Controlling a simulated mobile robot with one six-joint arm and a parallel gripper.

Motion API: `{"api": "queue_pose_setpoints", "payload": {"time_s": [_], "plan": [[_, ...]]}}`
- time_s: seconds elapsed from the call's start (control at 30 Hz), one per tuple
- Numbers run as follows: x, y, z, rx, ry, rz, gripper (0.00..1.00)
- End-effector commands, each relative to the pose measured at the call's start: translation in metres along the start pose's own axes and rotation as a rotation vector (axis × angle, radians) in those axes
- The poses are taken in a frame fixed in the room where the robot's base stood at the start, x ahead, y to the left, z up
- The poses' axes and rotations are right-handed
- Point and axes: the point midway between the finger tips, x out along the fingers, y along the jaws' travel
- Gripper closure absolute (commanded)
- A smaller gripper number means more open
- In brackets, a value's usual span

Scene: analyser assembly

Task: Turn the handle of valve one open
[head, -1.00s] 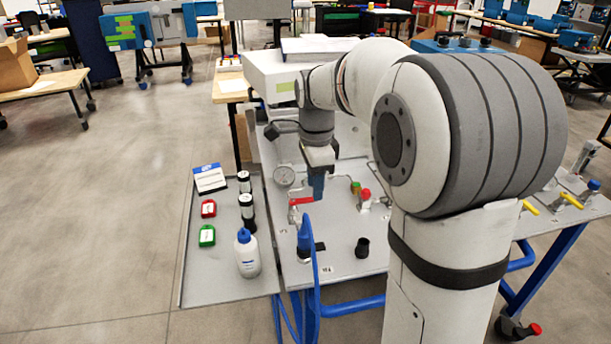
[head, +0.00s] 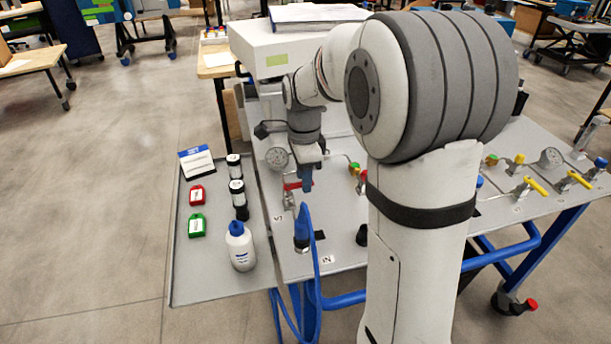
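A small valve with a red handle (head: 292,186) stands on the grey panel of the bench, left of my arm. The handle lies roughly level, pointing right toward my gripper. My gripper (head: 307,187) points down with blue fingers at the right end of the red handle. I cannot tell whether the fingers touch the handle or how far apart they are. The label on the panel near the valve is too small to read surely.
A pressure gauge (head: 277,158) stands just behind the valve. A blue hose fitting (head: 302,232) stands in front, its hose looping down. A black cup (head: 362,236) is to the right. A side tray holds a white bottle (head: 240,248), tags and vials. Yellow-handled valves (head: 535,186) are far right.

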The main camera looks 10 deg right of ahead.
Motion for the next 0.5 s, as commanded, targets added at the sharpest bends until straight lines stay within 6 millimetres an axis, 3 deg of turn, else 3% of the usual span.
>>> {"api": "queue_pose_setpoints", "payload": {"time_s": [0.27, 0.5], "plan": [[0.0014, -0.0001, -0.0005, 0.001, 0.0, 0.0, 0.64], [0.0012, -0.0001, -0.0009, 0.002, 0.0, 0.0, 0.84]]}}
